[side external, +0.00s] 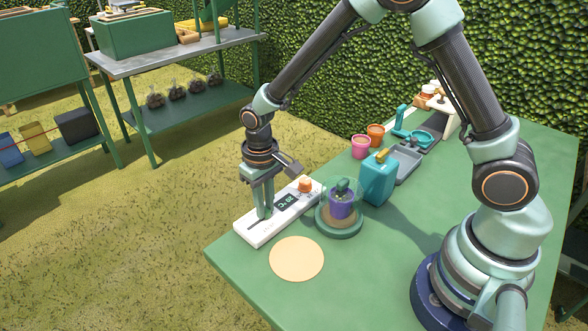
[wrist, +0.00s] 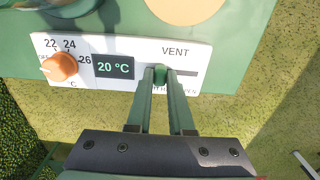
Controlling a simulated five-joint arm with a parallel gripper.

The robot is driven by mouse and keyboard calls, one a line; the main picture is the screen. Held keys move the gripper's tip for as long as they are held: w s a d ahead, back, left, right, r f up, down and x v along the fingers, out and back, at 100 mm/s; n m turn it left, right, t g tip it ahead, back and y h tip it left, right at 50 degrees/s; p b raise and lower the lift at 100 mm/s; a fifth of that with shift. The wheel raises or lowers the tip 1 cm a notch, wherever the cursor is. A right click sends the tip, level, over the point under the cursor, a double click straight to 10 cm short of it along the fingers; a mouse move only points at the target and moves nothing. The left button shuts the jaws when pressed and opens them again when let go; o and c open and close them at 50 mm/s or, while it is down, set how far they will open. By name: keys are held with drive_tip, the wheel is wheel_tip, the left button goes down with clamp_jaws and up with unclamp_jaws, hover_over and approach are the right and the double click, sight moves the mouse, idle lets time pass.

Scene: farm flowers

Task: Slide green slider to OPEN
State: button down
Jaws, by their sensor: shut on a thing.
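The white control panel (side external: 250,233) lies near the table's left edge. In the wrist view, its VENT part has a dark slot (wrist: 188,73) with a green slider (wrist: 160,74) in it. My gripper (side external: 264,214) points down at the panel. In the wrist view, my gripper (wrist: 161,80) is shut on the green slider, with a finger on each side. The slot shows bare to the right of the slider. The lettering below the slot is mostly hidden by my fingers, with only a few letters showing at the right.
The same panel carries an orange knob (side external: 305,185) and a display (wrist: 112,67) reading 20 °C. A glass dome over a purple pot (side external: 342,204) stands close to the panel's right. A flat tan disc (side external: 297,258) lies in front. A teal can (side external: 377,180) stands farther back.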

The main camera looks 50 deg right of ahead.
sight(248, 229)
idle(0.4)
drive_tip(key=a, duration=0.5)
drive_tip(key=shift+a, duration=0.1)
drive_tip(key=c, duration=0.8)
unclamp_jaws()
drive_tip(key=shift+r, duration=0.1)
wheel_tip(248, 229, up, 12)
